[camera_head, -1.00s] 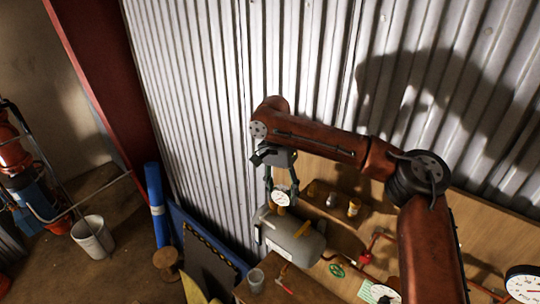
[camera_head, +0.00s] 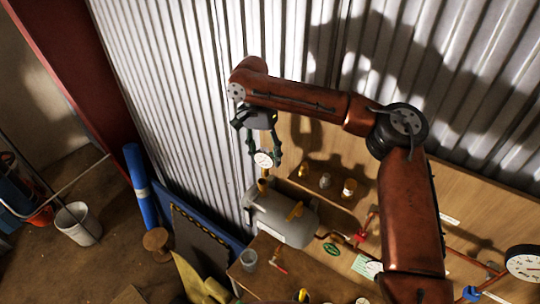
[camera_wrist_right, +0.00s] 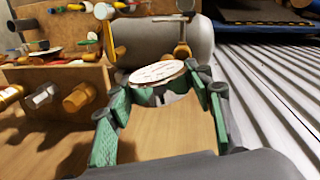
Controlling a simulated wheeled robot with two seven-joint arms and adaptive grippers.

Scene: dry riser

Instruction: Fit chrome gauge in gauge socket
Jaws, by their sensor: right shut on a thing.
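The chrome gauge (camera_head: 263,159) has a round white dial and is held between the fingertips of my right gripper (camera_head: 264,157). In the right wrist view the gauge (camera_wrist_right: 158,72) lies between the green finger pads, its dial seen at a slant. Below it in the head view a brass piece (camera_head: 262,184) stands at the top of the grey tank (camera_head: 283,218); it appears to be the gauge socket. The gauge looks above it and apart from it, though the gauge's stem is not clearly visible. My left gripper is out of view.
Brass fittings (camera_head: 349,187) stand on a wooden shelf to the right. Red piping with a green handwheel (camera_head: 331,249) and a larger gauge (camera_head: 522,263) lie farther right. Corrugated metal wall (camera_head: 180,90) stands close behind.

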